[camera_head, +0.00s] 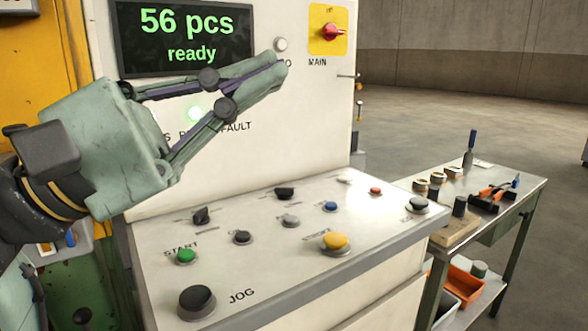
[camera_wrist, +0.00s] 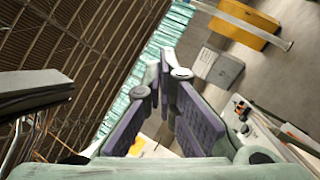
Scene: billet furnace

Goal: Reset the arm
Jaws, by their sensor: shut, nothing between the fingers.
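My gripper (camera_head: 276,66) is at the left and centre of the head view, in front of the white control cabinet (camera_head: 260,150). Its fingers are shut with nothing between them, and they point up and to the right. They look apart from the panel, though the depth is hard to judge. In the wrist view my gripper (camera_wrist: 167,62) shows its two fingers meeting at the tips. The forearm enters from the left edge and hides part of the cabinet and the yellow machine.
A sloped console (camera_head: 290,235) with several buttons and knobs lies below my gripper. The display (camera_head: 185,35) reads "56 pcs ready". A red switch on a yellow plate (camera_head: 328,29) is at upper right. A workbench (camera_head: 510,195) with tools stands at right. Open floor (camera_head: 450,90) lies behind.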

